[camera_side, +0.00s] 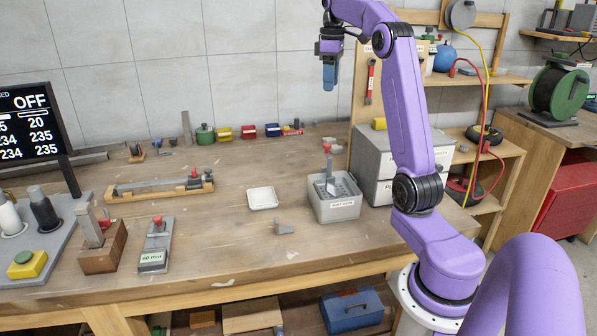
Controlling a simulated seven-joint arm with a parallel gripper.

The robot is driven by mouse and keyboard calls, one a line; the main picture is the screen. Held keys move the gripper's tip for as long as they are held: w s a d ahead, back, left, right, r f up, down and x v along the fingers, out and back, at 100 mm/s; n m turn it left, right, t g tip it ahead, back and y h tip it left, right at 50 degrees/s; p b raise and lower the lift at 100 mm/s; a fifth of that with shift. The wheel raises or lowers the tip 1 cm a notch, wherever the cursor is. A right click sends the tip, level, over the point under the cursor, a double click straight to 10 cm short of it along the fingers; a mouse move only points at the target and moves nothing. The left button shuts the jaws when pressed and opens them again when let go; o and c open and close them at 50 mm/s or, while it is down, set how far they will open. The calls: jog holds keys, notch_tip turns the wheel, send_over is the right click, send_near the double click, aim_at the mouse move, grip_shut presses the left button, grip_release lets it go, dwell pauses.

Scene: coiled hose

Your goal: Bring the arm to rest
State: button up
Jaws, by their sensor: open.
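My gripper (329,78) hangs high above the back of the wooden workbench (235,240), pointing down. Its blue fingers are open and nothing shows between them. It is well clear of everything on the bench. My purple arm is raised at the right of the bench. A purple curved shape at the bottom right corner hides part of the floor there.
A grey bin (333,200) with a red-topped tool and a white tray (262,198) stand mid-bench. Grey drawers (382,150) stand behind my arm. A display (28,120) is at left, near a yellow box with a green button (26,264). A green hose reel (560,90) is at right.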

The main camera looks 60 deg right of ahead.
jog(key=s+a+f+n, duration=0.1)
jog(key=a+f+n, duration=0.15)
jog(key=a, duration=1.25)
jog(key=a+f+n, duration=0.2)
jog(key=a+f, duration=0.2)
jog(key=a, duration=1)
jog(key=s+a+f+n, duration=0.3)
jog(key=s+a+f, duration=0.2)
jog(key=s+a, duration=0.65)
jog(key=s+d+f+n, duration=0.1)
jog(key=s+f, duration=0.2)
jog(key=s, duration=0.3)
jog(key=s+f+n, duration=0.1)
jog(key=s+f, duration=0.1)
jog(key=s, duration=0.4)
jog(key=shift+s+d+f, duration=0.35)
jog(key=shift+s+f, duration=0.05)
